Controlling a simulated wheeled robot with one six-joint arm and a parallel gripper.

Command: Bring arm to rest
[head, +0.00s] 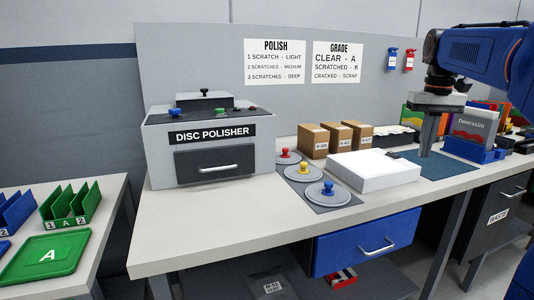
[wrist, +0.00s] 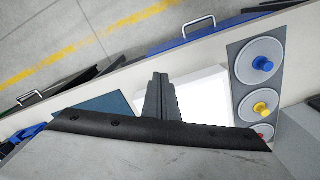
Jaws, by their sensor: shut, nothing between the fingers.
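My blue arm (head: 488,52) reaches in from the upper right in the head view. My gripper (head: 426,152) points down above the bench, near the blue-grey mat and the right end of the white box. Its fingers are together and hold nothing. In the wrist view my gripper (wrist: 160,80) shows closed fingers in front of the white box (wrist: 200,92). The gap between the fingertips and the bench top is hard to judge.
The disc polisher (head: 209,140) stands at the left of the bench. Three knobbed discs (head: 319,194), a white box (head: 372,175) and small cardboard boxes (head: 313,140) sit mid-bench. A blue-grey mat (head: 452,168) and a Deerasim case (head: 474,130) lie right. A blue drawer (head: 350,246) is below.

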